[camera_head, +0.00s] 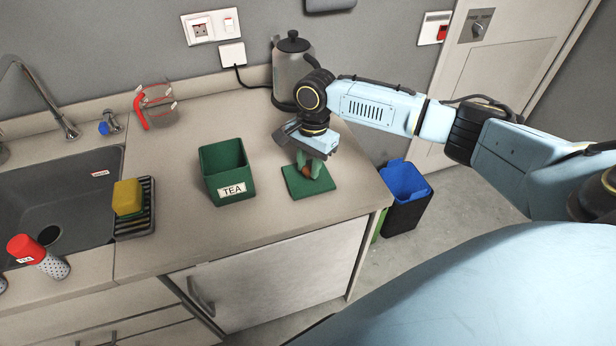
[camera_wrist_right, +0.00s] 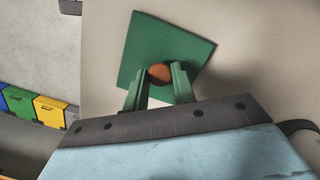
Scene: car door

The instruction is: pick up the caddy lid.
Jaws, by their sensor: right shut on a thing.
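The caddy lid is a flat green square (camera_head: 296,184) with a round brown knob, near the right end of the counter. My right gripper (camera_head: 312,165) points down over it and is shut on the knob. In the right wrist view, the two green fingers (camera_wrist_right: 160,82) stand on either side of the knob (camera_wrist_right: 160,73), with the lid plate (camera_wrist_right: 150,40) beyond them. I cannot tell whether the lid touches the counter. The open green caddy (camera_head: 222,172) marked TEA stands to the left of the lid. My left gripper is not in view.
A kettle (camera_head: 291,65) stands behind my right wrist. A measuring jug (camera_head: 158,105), a yellow sponge (camera_head: 127,197) on a black rack and the sink (camera_head: 60,195) are to the left. A blue bin (camera_head: 404,183) stands on the floor past the counter's right edge.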

